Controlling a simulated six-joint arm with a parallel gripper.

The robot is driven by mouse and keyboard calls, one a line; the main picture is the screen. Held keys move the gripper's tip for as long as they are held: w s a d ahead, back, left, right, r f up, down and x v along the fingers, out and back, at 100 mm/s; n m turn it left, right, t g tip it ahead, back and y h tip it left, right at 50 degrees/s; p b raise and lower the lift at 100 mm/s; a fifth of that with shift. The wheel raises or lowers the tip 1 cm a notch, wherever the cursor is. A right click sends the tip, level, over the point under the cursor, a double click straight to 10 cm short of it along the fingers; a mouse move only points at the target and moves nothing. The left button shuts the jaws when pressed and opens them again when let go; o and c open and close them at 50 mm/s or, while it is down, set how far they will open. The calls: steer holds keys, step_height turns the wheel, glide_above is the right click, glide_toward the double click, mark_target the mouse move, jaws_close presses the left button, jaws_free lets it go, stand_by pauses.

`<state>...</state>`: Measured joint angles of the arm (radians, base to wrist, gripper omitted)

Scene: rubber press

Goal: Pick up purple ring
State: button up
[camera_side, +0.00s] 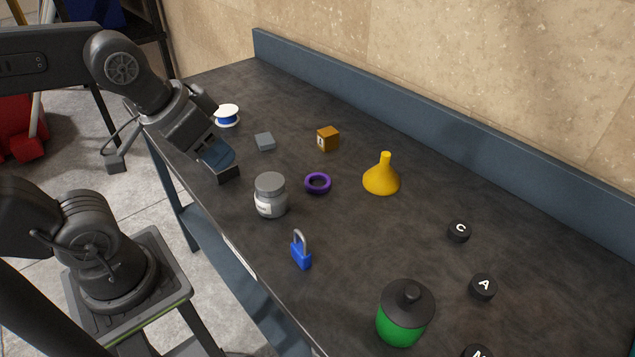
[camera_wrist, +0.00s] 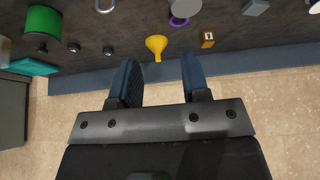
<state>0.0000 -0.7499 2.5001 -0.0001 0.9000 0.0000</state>
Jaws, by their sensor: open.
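The purple ring (camera_side: 318,183) lies flat on the dark bench top, just right of a grey jar and left of a yellow funnel. It also shows near the top edge of the wrist view (camera_wrist: 179,21), beside the light round jar. My gripper (camera_side: 222,164) is above the near-left part of the bench in the side view, up and to the left of the ring and apart from it. In the wrist view my gripper (camera_wrist: 160,75) shows two fingers spread apart with nothing between them.
The grey jar (camera_side: 271,197) stands close to the ring. The yellow funnel (camera_side: 382,178), orange box (camera_side: 328,139), grey block (camera_side: 265,142), white-and-blue spool (camera_side: 227,116), blue padlock (camera_side: 301,252) and green container (camera_side: 404,318) stand around. A blue raised edge (camera_side: 420,125) runs along the wall.

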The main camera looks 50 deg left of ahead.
steer(key=o, duration=1)
steer(key=m+g+y, duration=0.1)
steer(key=m+g, duration=0.4)
steer(key=m, duration=1.5)
glide_above(318, 185)
steer(key=f, duration=1.6)
steer(key=shift+s+d+f, duration=0.1)
steer(key=shift+s+d, duration=0.05)
steer(key=shift+s, duration=0.15)
steer(key=shift+w+f, duration=0.2)
steer(key=shift+f, duration=2.45)
